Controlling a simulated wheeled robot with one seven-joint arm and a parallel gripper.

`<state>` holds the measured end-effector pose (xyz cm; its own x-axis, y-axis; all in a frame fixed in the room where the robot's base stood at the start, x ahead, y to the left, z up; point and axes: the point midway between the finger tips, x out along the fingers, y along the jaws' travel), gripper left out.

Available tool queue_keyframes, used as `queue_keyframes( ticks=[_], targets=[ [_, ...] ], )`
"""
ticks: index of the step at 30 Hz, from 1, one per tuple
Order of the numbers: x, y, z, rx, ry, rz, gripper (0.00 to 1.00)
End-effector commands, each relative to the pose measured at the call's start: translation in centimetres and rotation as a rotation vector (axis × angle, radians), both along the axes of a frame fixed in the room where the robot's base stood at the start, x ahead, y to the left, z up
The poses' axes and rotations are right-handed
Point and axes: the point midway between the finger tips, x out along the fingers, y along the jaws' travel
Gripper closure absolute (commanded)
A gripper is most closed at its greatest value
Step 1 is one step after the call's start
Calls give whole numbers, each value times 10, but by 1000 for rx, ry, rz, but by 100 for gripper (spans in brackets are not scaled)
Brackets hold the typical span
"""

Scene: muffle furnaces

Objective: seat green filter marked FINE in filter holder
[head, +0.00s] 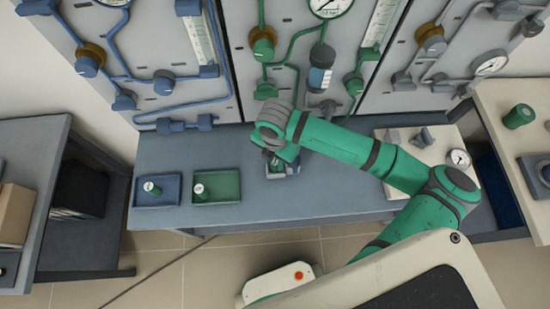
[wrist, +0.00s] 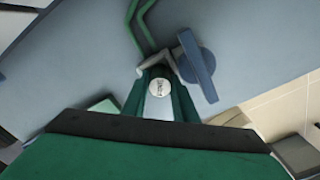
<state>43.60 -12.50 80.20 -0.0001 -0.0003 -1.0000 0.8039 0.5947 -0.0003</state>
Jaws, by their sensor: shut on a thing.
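My gripper (wrist: 162,98) is shut on a filter (wrist: 160,87). Only its round white top shows between the fingers in the wrist view; its dark lettering is too small to read. In the head view my gripper (head: 275,158) is low over the middle of the bench. The filter holder (head: 284,174), a small grey block with a blue part, is right beneath it and partly hidden. In the wrist view a blue-grey lever (wrist: 198,66) stands just right of the held filter. I cannot tell whether the filter touches the holder.
A blue tray (head: 170,202) and a green tray (head: 230,199) sit left on the bench (head: 300,210), each with a white-topped green filter. Pipe panels (head: 300,60) with valves and gauges stand behind. A pale board (head: 392,192) with a gauge lies to the right.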

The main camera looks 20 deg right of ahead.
Motion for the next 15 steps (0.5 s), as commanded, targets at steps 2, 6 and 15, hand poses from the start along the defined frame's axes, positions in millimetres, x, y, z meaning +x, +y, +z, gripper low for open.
queue_keyframes(
  ticks=[2, 6, 15],
  targets=[
    [0, 0, 0, 0, 0, 0, 97],
    [0, 0, -1, 0, 0, 0, 97],
    [0, 0, 0, -1, 2, 0, 52]
  ],
)
